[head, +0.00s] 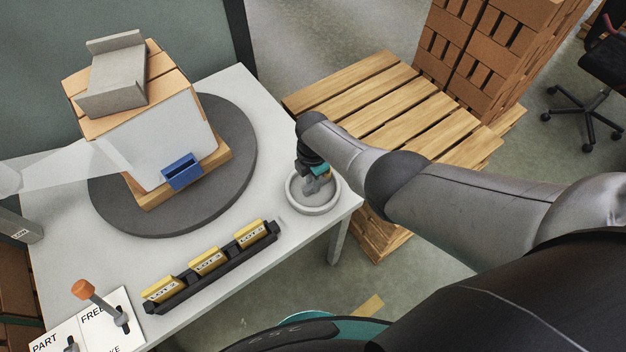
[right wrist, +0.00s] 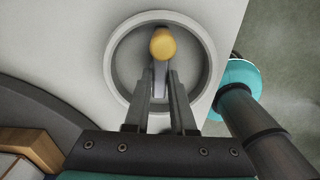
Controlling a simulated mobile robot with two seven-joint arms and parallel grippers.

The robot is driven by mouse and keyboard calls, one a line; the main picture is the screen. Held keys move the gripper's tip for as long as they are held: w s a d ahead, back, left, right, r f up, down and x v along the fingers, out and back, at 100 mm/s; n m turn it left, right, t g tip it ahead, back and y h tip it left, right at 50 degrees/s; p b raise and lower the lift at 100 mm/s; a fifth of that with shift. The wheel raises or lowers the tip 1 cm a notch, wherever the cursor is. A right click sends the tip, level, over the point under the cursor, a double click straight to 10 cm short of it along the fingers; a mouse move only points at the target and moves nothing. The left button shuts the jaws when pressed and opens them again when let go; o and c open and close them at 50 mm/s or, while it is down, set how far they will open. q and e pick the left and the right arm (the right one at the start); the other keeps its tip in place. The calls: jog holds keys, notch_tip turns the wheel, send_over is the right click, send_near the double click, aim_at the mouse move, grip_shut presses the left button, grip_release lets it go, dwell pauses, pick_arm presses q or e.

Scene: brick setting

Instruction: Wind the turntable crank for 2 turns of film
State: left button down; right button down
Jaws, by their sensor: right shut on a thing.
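The crank stands in a round grey dish (head: 291,192) at the right corner of the white table. In the right wrist view its yellow knob (right wrist: 162,45) lies just beyond my fingertips. My right gripper (right wrist: 164,85), also in the head view (head: 318,180), is shut on the crank handle below the knob, inside the dish (right wrist: 117,64). The dark round turntable (head: 240,150) bears a stack of bricks (head: 166,85) on a wooden base. Translucent film (head: 75,168) stretches from the left to the stack's white front face. My left gripper is not in view.
A black rack with yellow labelled blocks (head: 207,262) lies along the front edge. An orange-tipped lever (head: 83,289) stands at lower left. A slatted pallet (head: 390,105) stands beyond the table.

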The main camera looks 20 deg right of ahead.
dwell(0.4)
jog(key=c, duration=0.8)
grip_release()
jog(key=shift+o, duration=0.2)
jog(key=shift+r, duration=0.1)
jog(key=shift+r+p, duration=0.55)
jog(key=shift+r, duration=0.05)
notch_tip(320, 180, up, 14)
jog(key=p, duration=0.7)
jog(key=shift+f, duration=0.1)
